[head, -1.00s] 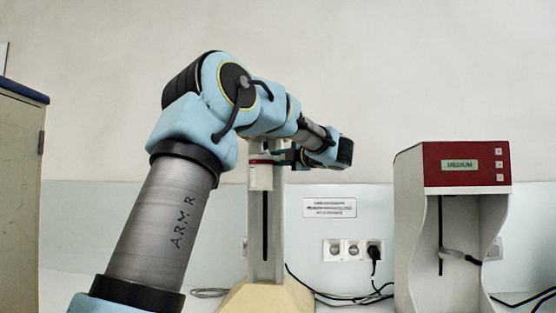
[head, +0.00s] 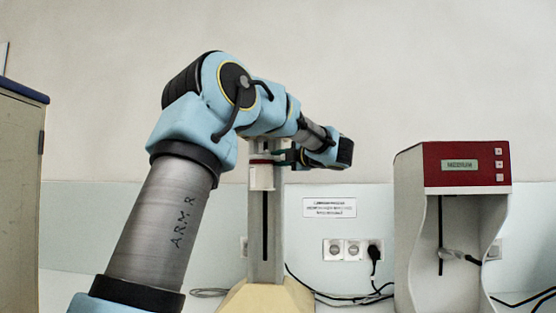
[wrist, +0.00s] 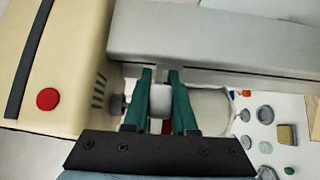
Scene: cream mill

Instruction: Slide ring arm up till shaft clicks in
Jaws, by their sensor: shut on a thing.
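My gripper (wrist: 160,85) has green fingers, closed around a white block, which I take to be the ring arm (wrist: 160,102). A pale rounded jar (wrist: 208,108) is beside the fingers in the wrist view. In the head view the white jar (head: 262,178) with a red band hangs at the upper front of the grey column (head: 277,225). The cream motor housing (wrist: 62,60), with a red button, is at left in the wrist view. A dark grey knob-like coupling (wrist: 117,104) sticks out of it, close to my left finger. Whether the shaft meets it is hidden.
The column stands on a cream base (head: 262,297). A red-topped machine (head: 466,165) with a display stands on the right, with black cables and wall sockets (head: 352,250) between. Several small stone-like things (wrist: 264,115) lie beyond the jar in the wrist view.

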